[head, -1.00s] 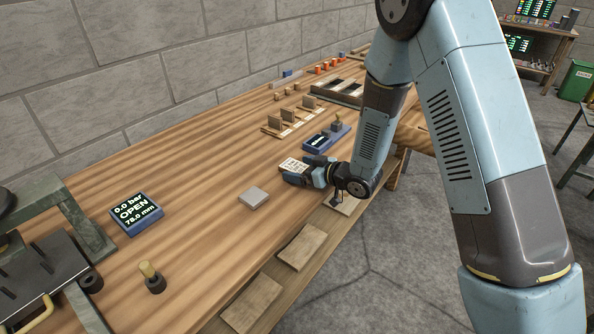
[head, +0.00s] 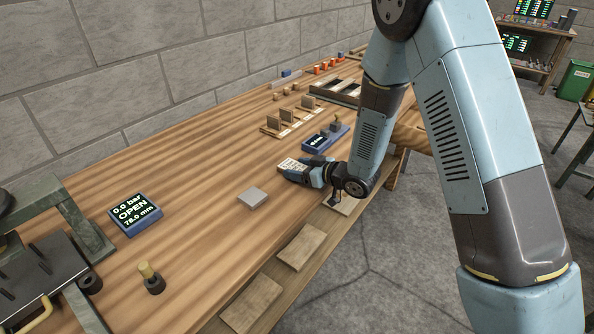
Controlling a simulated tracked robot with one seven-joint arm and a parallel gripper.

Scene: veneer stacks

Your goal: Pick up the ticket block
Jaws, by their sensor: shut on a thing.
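The ticket block (head: 289,165) is a small pale block with dark print on its top, at the middle of the wooden bench in the head view. My gripper (head: 296,172) reaches in from the right, low over the bench, and is shut on the ticket block. The fingers cover part of the block's right side. I cannot tell whether the block touches the bench or is just above it.
A grey square plate (head: 252,197) lies nearby on the bench (head: 190,180). A blue device (head: 325,139) and wooden holders (head: 288,123) stand behind my gripper. A display box (head: 135,213) and a press (head: 60,250) are at left.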

